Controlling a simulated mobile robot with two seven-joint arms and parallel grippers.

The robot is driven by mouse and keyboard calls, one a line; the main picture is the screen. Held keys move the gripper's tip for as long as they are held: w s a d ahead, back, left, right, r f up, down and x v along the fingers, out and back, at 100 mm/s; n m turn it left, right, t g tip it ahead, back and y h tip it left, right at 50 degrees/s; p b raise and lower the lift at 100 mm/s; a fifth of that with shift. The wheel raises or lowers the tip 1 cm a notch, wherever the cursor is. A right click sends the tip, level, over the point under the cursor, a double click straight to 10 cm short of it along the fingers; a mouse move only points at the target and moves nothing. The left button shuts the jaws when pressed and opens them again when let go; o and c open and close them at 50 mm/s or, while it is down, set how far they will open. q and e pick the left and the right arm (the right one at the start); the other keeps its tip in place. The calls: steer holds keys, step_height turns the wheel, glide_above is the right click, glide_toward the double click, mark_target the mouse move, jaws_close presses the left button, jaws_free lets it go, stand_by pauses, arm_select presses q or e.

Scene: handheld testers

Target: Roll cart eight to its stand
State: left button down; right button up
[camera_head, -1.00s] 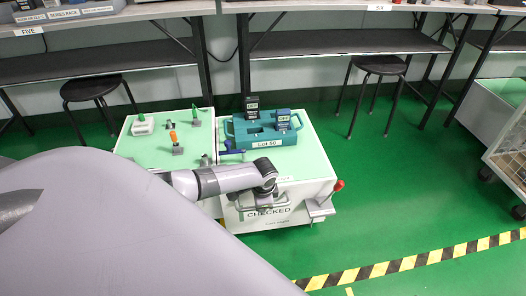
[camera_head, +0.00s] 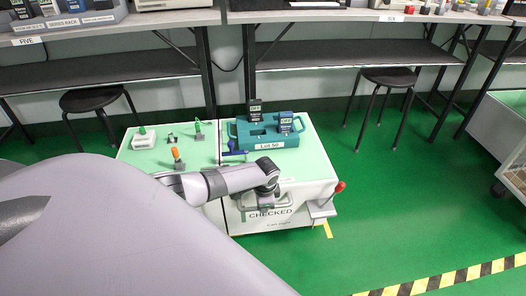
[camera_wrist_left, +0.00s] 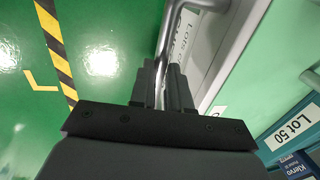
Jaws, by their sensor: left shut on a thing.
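The white cart (camera_head: 312,185) with a pale green top stands mid-view; its front reads "CHECKED", with smaller "Cart" lettering below that is too blurred to read fully. My left gripper (camera_head: 266,200) is at the cart's front, shut on the metal bar handle (camera_head: 284,207). In the left wrist view the fingers (camera_wrist_left: 163,85) close around the handle bar (camera_wrist_left: 172,30). A teal carrier labelled "Lot 50" (camera_head: 268,142) rides on the cart top with two dark handheld testers (camera_head: 255,112) upright in it. The right gripper is out of view.
A green-topped surface with small fixtures (camera_head: 178,160) adjoins the cart's left side. Benches (camera_head: 345,15) run along the back, with black stools (camera_head: 390,77) below. A red-knobbed lever (camera_head: 339,187) sticks out at the cart's right. Green floor is clear to the right, up to striped tape (camera_head: 450,278).

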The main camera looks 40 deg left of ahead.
arm_select(q)
steer(key=shift+w+a+r, duration=0.1)
steer(key=shift+w+a, duration=0.1)
steer(key=shift+a, duration=0.1)
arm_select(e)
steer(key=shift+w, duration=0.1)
arm_select(q)
steer(key=c, duration=1.1)
jaws_free()
steer(key=shift+d, duration=0.1)
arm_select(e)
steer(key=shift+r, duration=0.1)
